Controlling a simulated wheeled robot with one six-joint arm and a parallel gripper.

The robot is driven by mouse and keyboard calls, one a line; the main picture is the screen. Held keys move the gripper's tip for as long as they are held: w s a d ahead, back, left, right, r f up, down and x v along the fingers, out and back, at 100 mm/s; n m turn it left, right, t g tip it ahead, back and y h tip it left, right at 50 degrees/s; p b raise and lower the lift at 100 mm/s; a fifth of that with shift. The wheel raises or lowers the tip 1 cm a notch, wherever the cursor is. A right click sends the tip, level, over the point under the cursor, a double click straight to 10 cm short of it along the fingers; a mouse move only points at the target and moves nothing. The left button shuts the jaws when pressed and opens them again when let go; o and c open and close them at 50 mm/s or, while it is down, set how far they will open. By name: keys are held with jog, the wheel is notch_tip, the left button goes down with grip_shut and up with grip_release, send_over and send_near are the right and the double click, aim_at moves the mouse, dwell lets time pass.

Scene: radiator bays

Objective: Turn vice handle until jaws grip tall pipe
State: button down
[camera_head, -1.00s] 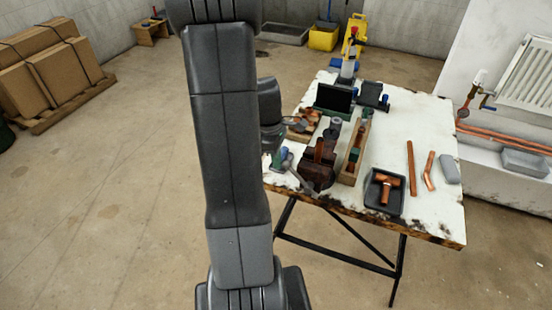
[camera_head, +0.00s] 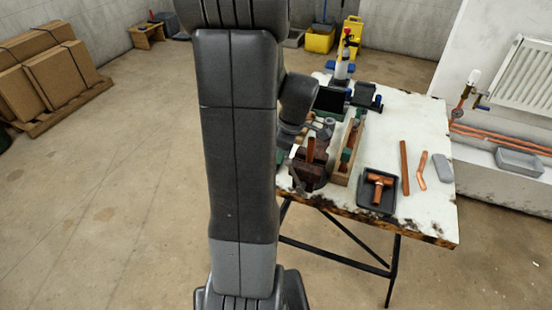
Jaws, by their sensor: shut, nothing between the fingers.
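The vice (camera_head: 306,172) is a dark reddish-brown block near the front left corner of the workbench. A copper pipe (camera_head: 310,149) stands upright at its jaws; I cannot tell whether the jaws touch it. The grey vice handle (camera_head: 298,182) shows at the vice's front left and is partly hidden by my arm. The dark end of my wrist hangs just behind and left of the vice. My gripper (camera_head: 289,137) is mostly hidden by my arm; it is shut and empty. Contact with the handle cannot be seen.
A wooden tray (camera_head: 345,163) stands right of the vice. A black tray (camera_head: 377,191) holds a copper tee. Copper pipes (camera_head: 405,167) and a grey block (camera_head: 442,167) lie at the workbench's right. Bottles and dark boxes stand at the back.

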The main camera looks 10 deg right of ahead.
jog(key=s+d+f+t+y+b, duration=0.3)
jog(key=s+d+y+b, duration=0.2)
jog(key=s+d+b, duration=0.4)
jog(key=shift+s+d+f+t+y+b, duration=0.25)
jog(key=shift+d+b, duration=2.15)
jog(key=shift+b, duration=1.65)
jog(key=shift+w+r, duration=0.1)
jog(key=shift+r, duration=0.05)
